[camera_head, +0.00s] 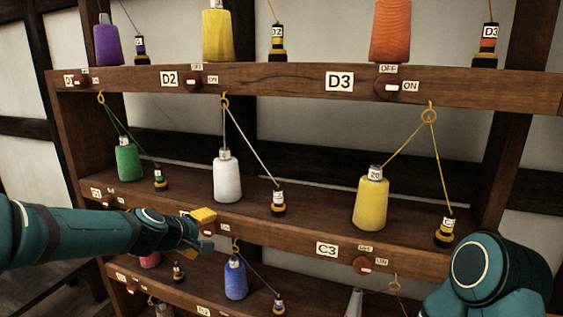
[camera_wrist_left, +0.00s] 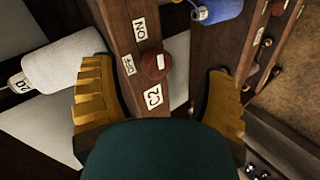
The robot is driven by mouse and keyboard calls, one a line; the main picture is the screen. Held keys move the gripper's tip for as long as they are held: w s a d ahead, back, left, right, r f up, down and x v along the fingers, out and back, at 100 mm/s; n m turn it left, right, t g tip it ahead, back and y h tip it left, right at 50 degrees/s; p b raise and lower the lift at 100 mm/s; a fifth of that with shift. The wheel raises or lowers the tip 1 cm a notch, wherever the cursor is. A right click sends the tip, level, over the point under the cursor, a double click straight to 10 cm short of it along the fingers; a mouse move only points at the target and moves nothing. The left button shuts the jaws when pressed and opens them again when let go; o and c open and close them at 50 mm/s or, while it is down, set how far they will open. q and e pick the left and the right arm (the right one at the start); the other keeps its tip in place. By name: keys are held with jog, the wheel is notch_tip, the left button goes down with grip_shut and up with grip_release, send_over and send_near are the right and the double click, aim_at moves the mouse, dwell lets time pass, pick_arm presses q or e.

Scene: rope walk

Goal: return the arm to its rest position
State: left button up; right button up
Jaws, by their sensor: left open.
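My left arm (camera_head: 90,233) reaches in from the left in the head view. Its gripper (camera_head: 204,228), with yellow fingers, is in front of the C2 shelf rail, below the white spool. In the left wrist view the left gripper (camera_wrist_left: 160,92) is open, its two ridged fingers wide apart. Between them show the rail, a round red-brown knob (camera_wrist_left: 156,65) and the C2 label (camera_wrist_left: 153,98). Nothing is held. In the head view the gripper mostly hides this knob. A teal link of my right arm (camera_head: 500,275) shows at bottom right; its gripper is out of frame.
A wooden rack (camera_head: 300,232) holds several thread spools, among them white (camera_head: 227,180), green (camera_head: 129,162) and yellow (camera_head: 371,205). Threads run through hooks to small bobbins (camera_head: 278,204). A blue spool (camera_head: 235,280) stands below the left gripper's rail.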

pick_arm(q)
jog(key=s+d+f+m+g, duration=0.2)
jog(key=s+f, duration=0.4)
jog(key=f, duration=0.4)
jog(key=s+d+f+m+g, duration=0.25)
jog(key=s+f, duration=0.25)
jog(key=f, duration=0.5)
jog(key=s+d+f+m+g, duration=0.2)
jog(key=s+f, duration=0.4)
jog(key=f, duration=0.4)
jog(key=s+d+f+m+g, duration=0.2)
jog(key=s+f, duration=0.4)
jog(key=s, duration=0.5)
jog(key=shift+d+m+h, duration=0.3)
jog(key=shift+d+m, duration=0.05)
jog(key=shift+d, duration=0.25)
jog(key=shift+f, duration=0.1)
